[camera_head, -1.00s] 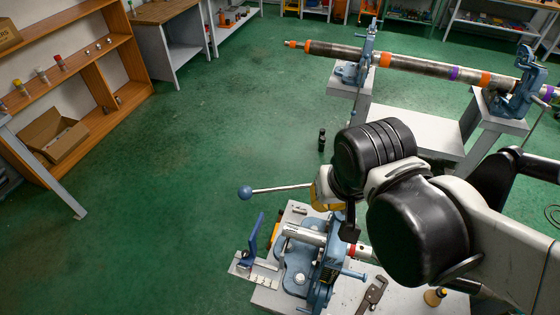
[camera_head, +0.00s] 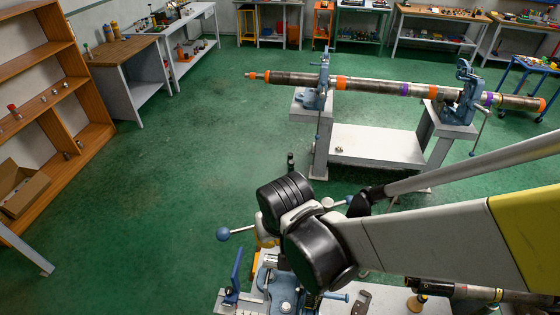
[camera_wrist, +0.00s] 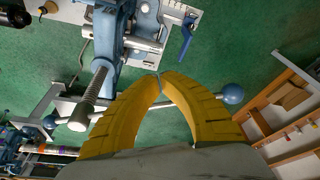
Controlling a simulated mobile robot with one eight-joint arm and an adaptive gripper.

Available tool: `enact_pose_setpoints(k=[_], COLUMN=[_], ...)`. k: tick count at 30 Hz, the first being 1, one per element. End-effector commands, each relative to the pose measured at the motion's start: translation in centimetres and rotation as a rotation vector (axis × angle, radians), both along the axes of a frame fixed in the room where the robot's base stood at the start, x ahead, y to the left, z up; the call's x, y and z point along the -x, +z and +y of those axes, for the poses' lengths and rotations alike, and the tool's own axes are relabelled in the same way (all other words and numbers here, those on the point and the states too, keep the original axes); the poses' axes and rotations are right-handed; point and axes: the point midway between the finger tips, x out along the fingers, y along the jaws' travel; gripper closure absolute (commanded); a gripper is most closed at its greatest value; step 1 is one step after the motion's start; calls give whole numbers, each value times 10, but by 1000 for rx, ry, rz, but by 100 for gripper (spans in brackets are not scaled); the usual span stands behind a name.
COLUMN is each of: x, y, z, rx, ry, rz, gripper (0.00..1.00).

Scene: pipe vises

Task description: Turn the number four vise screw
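A blue-grey pipe vise (camera_head: 284,295) stands low in the head view, partly hidden by my arm. Its handle bar, with a blue ball end (camera_head: 223,234), sticks out to the left. In the wrist view the threaded vise screw (camera_wrist: 95,88) is at left, and the handle bar (camera_wrist: 205,97) crosses its end, with a blue ball (camera_wrist: 232,93) at right. My gripper (camera_wrist: 159,76) has yellow fingers whose tips meet, over the bar in the picture. I cannot tell whether the bar is inside the finger loop or behind it. No number four is legible.
A long banded pipe (camera_head: 375,86) rests in two vises on a grey stand (camera_head: 378,146) at the back. Wooden shelves (camera_head: 92,105) stand at left. Green floor (camera_head: 170,180) is clear between them. A blue lever (camera_head: 236,272) stands beside the near vise.

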Motion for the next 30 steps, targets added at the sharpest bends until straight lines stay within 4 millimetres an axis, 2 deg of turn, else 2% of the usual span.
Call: enact_pose_setpoints(k=[3, 7, 30], x=[-16, -24, -35], y=[-1, -3, -5], z=[6, 10, 16], rx=[0, 0, 0], ry=[-1, -1, -55], rz=[0, 0, 0], gripper=[100, 100, 100])
